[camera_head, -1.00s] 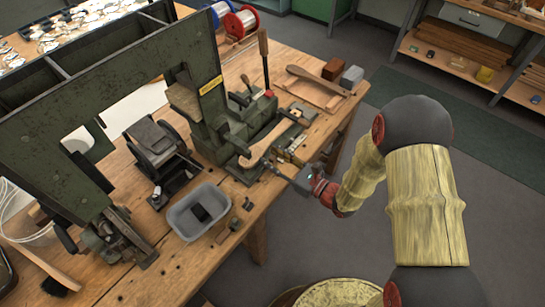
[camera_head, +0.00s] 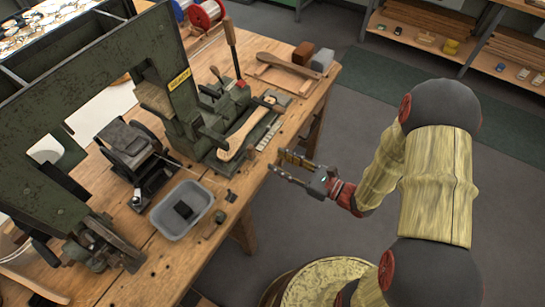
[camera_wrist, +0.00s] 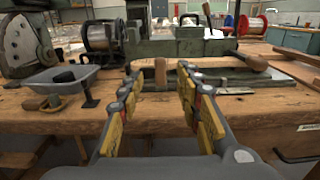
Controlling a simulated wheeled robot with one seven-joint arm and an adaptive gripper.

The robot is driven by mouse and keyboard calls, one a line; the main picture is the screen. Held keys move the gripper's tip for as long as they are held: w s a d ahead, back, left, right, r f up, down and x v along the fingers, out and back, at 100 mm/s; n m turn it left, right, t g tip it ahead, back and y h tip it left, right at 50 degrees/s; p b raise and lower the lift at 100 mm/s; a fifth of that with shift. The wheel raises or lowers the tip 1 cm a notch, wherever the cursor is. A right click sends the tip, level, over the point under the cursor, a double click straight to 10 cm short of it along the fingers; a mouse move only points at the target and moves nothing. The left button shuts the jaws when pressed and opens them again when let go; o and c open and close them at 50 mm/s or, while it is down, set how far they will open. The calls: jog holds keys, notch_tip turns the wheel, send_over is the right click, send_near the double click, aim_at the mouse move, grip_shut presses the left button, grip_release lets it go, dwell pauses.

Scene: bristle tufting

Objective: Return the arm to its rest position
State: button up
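My gripper (camera_head: 283,166) is off the front edge of the wooden workbench (camera_head: 277,132), over the floor. Its two yellow-padded fingers stand apart with nothing between them; the wrist view also shows the open gripper (camera_wrist: 155,80) facing the bench edge. My arm (camera_head: 437,190) is bent at the right side of the head view. A wooden brush handle (camera_head: 242,133) lies on the green machine's fixture (camera_head: 215,157), apart from my gripper.
A grey tub (camera_head: 182,224) with a dark block stands near the bench front. A second wooden handle (camera_head: 284,63) lies at the back, beside a brown block (camera_head: 303,53) and a grey block (camera_head: 321,60). Open floor lies right of the bench.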

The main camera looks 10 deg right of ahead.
jog(key=shift+s+d, duration=0.2)
dwell(0.5)
